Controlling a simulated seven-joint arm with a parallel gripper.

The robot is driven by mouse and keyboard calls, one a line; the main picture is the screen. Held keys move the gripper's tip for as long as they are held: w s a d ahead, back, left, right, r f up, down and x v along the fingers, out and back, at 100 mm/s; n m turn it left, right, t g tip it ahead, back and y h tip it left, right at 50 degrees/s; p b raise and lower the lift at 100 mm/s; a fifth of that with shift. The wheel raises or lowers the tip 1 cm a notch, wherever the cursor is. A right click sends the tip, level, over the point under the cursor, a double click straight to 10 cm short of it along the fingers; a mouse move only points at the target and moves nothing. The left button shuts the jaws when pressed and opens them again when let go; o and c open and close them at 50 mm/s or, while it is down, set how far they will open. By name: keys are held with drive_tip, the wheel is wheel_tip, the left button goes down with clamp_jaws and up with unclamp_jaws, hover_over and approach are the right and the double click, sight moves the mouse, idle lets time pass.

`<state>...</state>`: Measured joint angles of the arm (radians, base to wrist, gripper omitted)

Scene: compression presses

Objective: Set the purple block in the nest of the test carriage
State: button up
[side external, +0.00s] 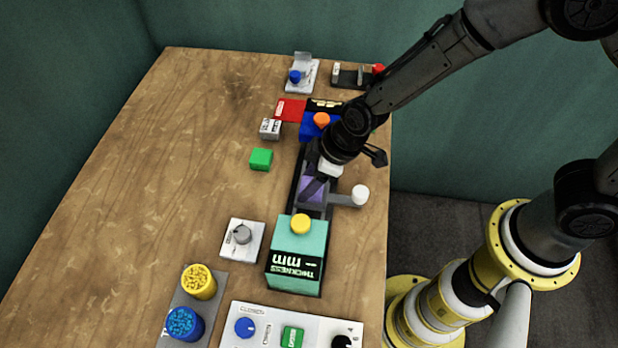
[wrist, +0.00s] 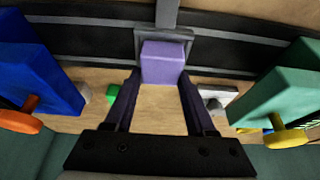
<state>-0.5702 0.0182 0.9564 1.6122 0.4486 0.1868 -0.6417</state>
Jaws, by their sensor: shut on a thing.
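The purple block (side external: 312,191) is between the fingers of my gripper (side external: 318,183), which is shut on it. In the wrist view the purple block (wrist: 163,62) sits at the fingertips of my gripper (wrist: 160,76), in front of a grey square frame (wrist: 181,43) that looks like the nest of the test carriage. The carriage's grey arm (side external: 341,200) with a white knob (side external: 360,194) sticks out to the right beside the block. Whether the block rests on the nest floor or is just above it, I cannot tell.
A blue unit (side external: 308,128) with an orange knob stands behind the carriage, and a teal thickness unit (side external: 298,250) with a yellow knob stands in front. Dark rails (wrist: 230,49) run between them. A green block (side external: 261,159) lies left; the table's left is clear.

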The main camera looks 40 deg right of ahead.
drive_tip(key=shift+f, duration=0.15)
drive_tip(key=o, duration=1.4)
drive_tip(key=v, duration=1.4)
drive_tip(key=s+d+r+m+t+h, duration=0.1)
drive_tip(key=d+r+m+t, duration=0.3)
drive_tip(key=d+r, duration=1)
drive_tip(key=s+d+m, duration=0.1)
drive_tip(key=s+d, duration=0.1)
drive_tip(key=s, duration=0.2)
drive_tip(key=s+d+f+m+g+h, duration=0.1)
drive_tip(key=s+d+m, duration=0.1)
drive_tip(key=s, duration=0.3)
drive_tip(key=s+d+f+m+h, duration=0.1)
drive_tip(key=s+d+m, duration=0.1)
drive_tip(key=s, duration=0.3)
drive_tip(key=shift+s+d+f+g, duration=0.2)
drive_tip(key=shift+d+g, duration=0.1)
drive_tip(key=shift+d, duration=0.25)
